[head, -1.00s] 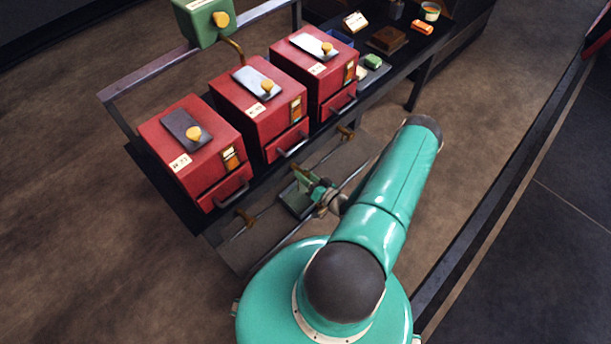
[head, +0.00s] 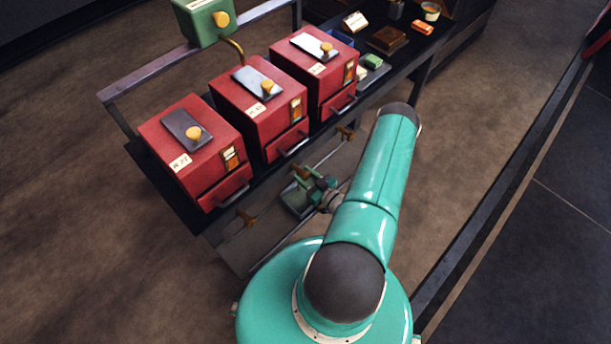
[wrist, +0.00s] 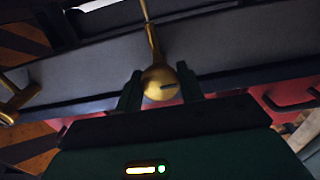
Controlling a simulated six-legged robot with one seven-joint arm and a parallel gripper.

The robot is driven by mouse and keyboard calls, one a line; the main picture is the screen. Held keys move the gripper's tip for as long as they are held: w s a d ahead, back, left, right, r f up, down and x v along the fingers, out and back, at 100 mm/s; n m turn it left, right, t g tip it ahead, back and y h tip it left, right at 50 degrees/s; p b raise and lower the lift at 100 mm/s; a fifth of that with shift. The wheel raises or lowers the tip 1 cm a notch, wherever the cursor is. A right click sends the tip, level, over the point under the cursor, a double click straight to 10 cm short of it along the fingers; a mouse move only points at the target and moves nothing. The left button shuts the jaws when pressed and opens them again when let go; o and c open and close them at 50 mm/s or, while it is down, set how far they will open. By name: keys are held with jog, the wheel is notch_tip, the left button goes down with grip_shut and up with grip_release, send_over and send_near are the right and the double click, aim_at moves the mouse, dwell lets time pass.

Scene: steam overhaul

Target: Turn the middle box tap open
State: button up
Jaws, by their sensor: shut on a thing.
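Three red boxes stand in a row on the rack; the middle one (head: 258,100) has a yellow knob and a grey plate on its lid. The brass middle box tap (head: 301,172) shows below its front in the head view, partly hidden by my gripper (head: 311,181). In the wrist view, the tap's round brass end (wrist: 162,84) with a dark slot sits between my two dark green fingers, its stem running up and away. My gripper is shut on the tap. How far the tap is turned is hard to tell.
Two other brass taps stand on either side, one left (head: 246,218) and one right (head: 345,132). The boxes' drawer handles jut out just above. A green box (head: 203,22) stands at the back left.

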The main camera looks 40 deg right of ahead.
dwell(0.4)
jog(key=o, duration=0.9)
jog(key=shift+o, duration=0.2)
jog(key=s, duration=1.3)
jog(key=shift+s+d, duration=0.2)
jog(key=shift+s, duration=0.2)
